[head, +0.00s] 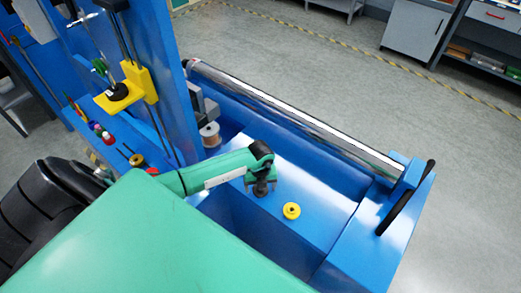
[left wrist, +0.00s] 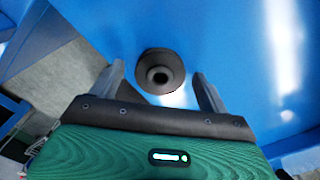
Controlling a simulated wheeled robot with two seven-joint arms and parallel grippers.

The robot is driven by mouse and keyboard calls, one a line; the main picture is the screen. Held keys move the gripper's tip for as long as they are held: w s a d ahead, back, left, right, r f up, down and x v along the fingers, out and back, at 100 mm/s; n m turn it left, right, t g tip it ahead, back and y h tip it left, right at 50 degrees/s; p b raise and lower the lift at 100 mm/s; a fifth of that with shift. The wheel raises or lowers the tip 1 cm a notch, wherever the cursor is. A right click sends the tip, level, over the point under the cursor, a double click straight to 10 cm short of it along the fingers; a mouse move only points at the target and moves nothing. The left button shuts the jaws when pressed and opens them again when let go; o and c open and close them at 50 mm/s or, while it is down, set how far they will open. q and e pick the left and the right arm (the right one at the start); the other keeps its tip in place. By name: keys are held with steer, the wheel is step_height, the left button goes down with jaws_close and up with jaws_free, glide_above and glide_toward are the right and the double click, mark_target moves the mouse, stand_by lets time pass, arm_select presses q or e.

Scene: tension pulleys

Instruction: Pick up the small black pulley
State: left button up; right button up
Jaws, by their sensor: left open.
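The small black pulley (left wrist: 160,72) rests on the blue surface in the left wrist view, its round hole facing the camera. In the head view the dark pulley (head: 261,190) shows just below my left gripper (head: 260,181), partly hidden by it. My left gripper is open, and in the left wrist view (left wrist: 158,78) its two fingers stand on either side of the pulley, with gaps visible. Whether the fingers are down at the pulley's height I cannot tell. My right gripper is not in view.
A yellow pulley (head: 291,211) lies on the blue surface to the right. A long metal roller (head: 295,117) runs along the far edge. A blue upright panel with a yellow bracket (head: 130,90) stands at left.

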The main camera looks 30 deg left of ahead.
arm_select(q)
steer(key=c, duration=1.1)
